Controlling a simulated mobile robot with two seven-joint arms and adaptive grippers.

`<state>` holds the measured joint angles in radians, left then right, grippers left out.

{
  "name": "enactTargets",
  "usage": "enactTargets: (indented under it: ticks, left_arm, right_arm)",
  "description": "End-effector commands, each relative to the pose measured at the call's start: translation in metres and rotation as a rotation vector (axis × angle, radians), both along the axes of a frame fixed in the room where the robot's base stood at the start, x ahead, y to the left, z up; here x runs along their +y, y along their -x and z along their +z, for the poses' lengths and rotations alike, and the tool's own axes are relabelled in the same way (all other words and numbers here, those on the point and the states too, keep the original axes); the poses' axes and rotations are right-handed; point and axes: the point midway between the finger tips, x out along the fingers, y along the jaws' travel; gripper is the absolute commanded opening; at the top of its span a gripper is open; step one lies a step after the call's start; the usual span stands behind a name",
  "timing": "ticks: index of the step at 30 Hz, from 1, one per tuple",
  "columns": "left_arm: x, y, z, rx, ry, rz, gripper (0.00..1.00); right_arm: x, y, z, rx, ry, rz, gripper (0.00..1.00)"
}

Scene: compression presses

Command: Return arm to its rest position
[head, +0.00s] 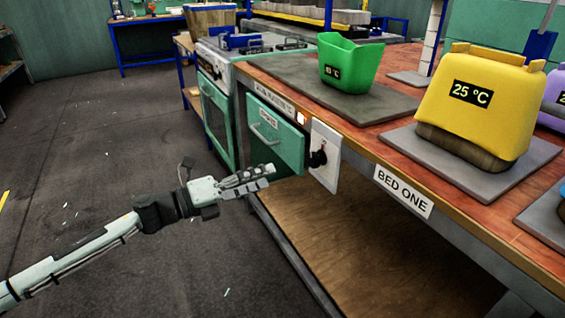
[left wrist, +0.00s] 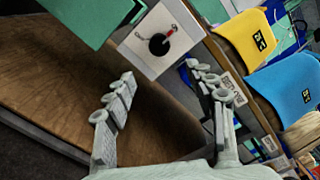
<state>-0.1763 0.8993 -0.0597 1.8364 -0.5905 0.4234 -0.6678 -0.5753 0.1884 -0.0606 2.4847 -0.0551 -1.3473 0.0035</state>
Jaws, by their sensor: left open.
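My left arm comes in from the left in the head view. Its gripper (head: 268,178) is in front of the bench, near the green drawer and the white switch panel (head: 325,155). In the left wrist view the two fingers of the left gripper (left wrist: 165,105) stand apart with nothing between them. The white panel with its black knob and red mark (left wrist: 160,42) lies beyond the fingertips, apart from them. My right gripper is in neither view.
The green drawer (head: 275,133) sits under the bench top. A green bin (head: 350,65) and a yellow block marked 25 °C (head: 478,105) stand on grey plates above the BED ONE label (head: 403,191). A wooden lower shelf (head: 370,250) lies below.

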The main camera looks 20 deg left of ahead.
Motion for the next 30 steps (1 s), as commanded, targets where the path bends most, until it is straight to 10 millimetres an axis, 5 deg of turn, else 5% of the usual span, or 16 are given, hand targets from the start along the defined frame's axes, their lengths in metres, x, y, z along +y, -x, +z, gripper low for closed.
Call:
enactTargets:
  ticks: [8, 11, 14, 17, 21, 24, 30]
  left_arm:
    - [0.007, -0.006, -0.005, 0.059, 0.104, 0.1, 0.55]
    - [0.025, -0.011, -0.024, 0.183, 0.304, 0.293, 0.55]
    - [0.05, -0.002, -0.066, 0.378, 0.58, 0.568, 0.55]
    - [0.066, 0.034, -0.128, 0.605, 0.852, 0.865, 0.55]
    - [0.057, 0.108, -0.202, 0.892, 1.127, 1.225, 0.55]
    - [0.037, 0.162, -0.238, 1.059, 1.25, 1.435, 0.55]
    - [0.001, 0.233, -0.267, 1.265, 1.355, 1.695, 0.55]
  right_arm:
    - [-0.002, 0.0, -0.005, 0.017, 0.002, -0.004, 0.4]
    - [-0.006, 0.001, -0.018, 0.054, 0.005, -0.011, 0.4]
    - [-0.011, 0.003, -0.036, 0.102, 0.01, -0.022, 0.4]
    - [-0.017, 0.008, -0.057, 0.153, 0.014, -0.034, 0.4]
    - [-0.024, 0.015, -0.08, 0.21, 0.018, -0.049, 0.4]
    - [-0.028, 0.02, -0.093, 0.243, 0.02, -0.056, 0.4]
    - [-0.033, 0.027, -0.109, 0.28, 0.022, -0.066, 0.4]
